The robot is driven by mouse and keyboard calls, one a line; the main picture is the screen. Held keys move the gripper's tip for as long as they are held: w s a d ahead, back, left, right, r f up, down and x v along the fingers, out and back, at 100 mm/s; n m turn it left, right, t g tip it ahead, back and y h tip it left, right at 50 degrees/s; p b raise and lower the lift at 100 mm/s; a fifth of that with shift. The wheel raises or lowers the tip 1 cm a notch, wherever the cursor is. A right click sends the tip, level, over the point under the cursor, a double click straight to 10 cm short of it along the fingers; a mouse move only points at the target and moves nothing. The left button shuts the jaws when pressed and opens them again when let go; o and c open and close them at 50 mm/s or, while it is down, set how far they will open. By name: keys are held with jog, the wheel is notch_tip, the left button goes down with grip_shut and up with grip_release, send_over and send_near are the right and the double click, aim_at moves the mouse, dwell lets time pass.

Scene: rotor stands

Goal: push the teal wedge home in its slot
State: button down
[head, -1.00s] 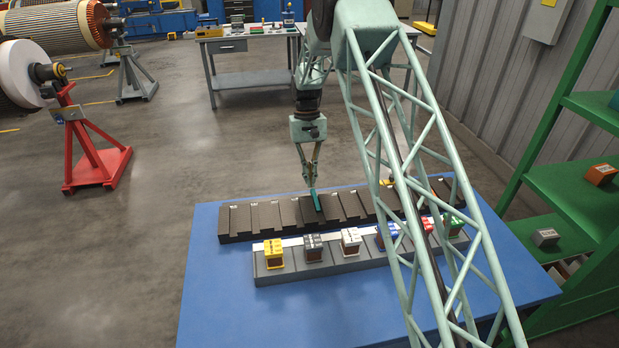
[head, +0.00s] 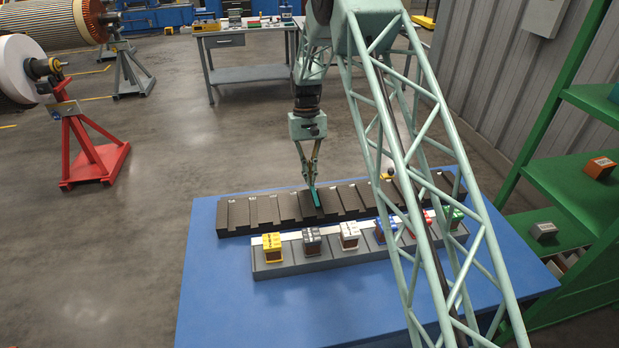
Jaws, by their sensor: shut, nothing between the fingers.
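The teal wedge (head: 316,197) is a narrow bar on the dark slotted block (head: 238,217), near the block's middle. It looks tilted and partly above the block's top face; how deep it sits in its slot I cannot tell. My gripper (head: 312,184) points down at the wedge's far end. Its fingers are shut and empty, and the tips appear to touch or nearly touch the wedge. The fingertips partly hide the wedge's far end.
A grey rail (head: 268,268) in front holds several coloured blocks, including a yellow one (head: 273,247). Both stand on a blue table (head: 230,310) with a clear front left. My lattice arm covers the right side. Green shelves (head: 570,160) stand at right, a red stand (head: 90,150) at left.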

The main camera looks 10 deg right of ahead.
jog(key=shift+w, duration=0.1)
jog(key=shift+w+d+p, duration=0.1)
jog(key=shift+w+p, duration=0.35)
jog(key=shift+w, duration=1.4)
jog(key=v, duration=1)
